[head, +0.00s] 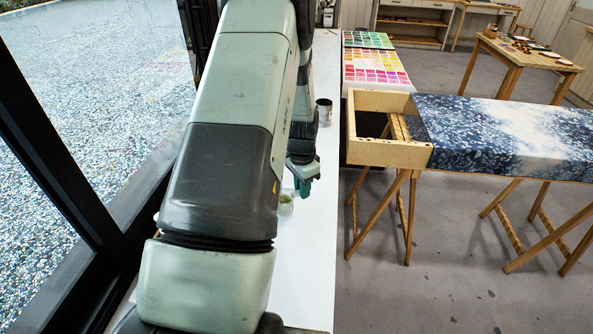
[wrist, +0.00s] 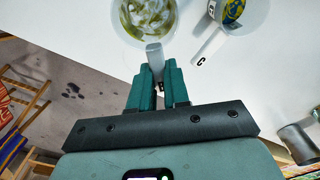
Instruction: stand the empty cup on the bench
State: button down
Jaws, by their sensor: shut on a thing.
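My gripper (head: 302,188) is low over the white bench (head: 312,265), beside a small cup (head: 286,204). In the wrist view my gripper's teal fingers (wrist: 157,88) are shut on the grey handle of this cup (wrist: 148,18). The round cup shows green-and-white streaks inside its rim; I cannot tell whether these are contents or residue. I cannot tell whether its base touches the bench. A second, white cup (wrist: 208,48) with a handle marked "C" is to the right, with blue and yellow showing in it. My arm hides part of the bench in the head view.
A metal can (head: 324,110) stands farther along the bench and also shows in the wrist view (wrist: 297,142). Colour swatch sheets (head: 375,65) lie beyond it. A wooden frame with blue-and-white cloth (head: 510,130) stands right of the bench. Bare bench lies in front of the cup.

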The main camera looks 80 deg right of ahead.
jog(key=shift+w+a+f, duration=0.1)
jog(key=shift+w+f, duration=0.15)
jog(key=shift+w, duration=0.6)
jog(key=shift+w+f, duration=0.25)
jog(key=shift+w, duration=0.55)
jog(key=shift+w+a+f, duration=0.1)
jog(key=shift+w+f, duration=0.15)
jog(key=shift+w, duration=0.6)
jog(key=shift+d+f, duration=0.1)
jog(key=shift+f, duration=0.9)
jog(key=shift+f, duration=0.35)
jog(key=c, duration=1)
grip_release()
